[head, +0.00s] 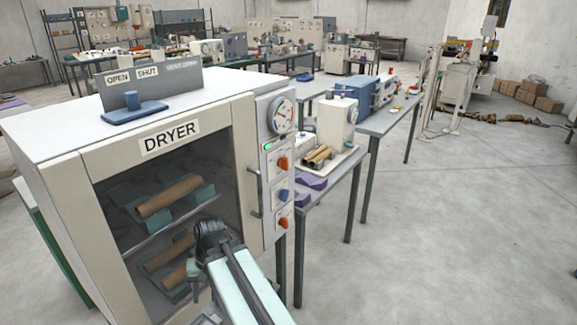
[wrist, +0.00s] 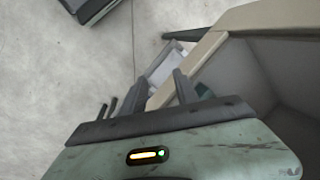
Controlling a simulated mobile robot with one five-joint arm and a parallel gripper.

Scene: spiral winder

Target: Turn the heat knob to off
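The knobs are on the control panel (head: 276,165) at the right of the dryer front. An upper orange-red knob (head: 282,163), a middle blue knob (head: 283,195) and a lower orange-red knob (head: 283,223) sit in a column. Their small labels are too small to read, so I cannot tell which is heat. A round dial gauge (head: 281,115) and a lit green lamp (head: 268,147) are above them. My gripper (head: 208,232) is in front of the dryer window, left of and apart from the knobs. In the wrist view its fingers (wrist: 159,84) stand apart with nothing held.
The dryer (head: 62,170) has a glass front with brown rolls (head: 170,198) on shelves inside. A vertical handle (head: 255,190) lies between my gripper and the panel. A table (head: 340,180) with a machine stands behind at right. The floor (head: 440,230) at right is clear.

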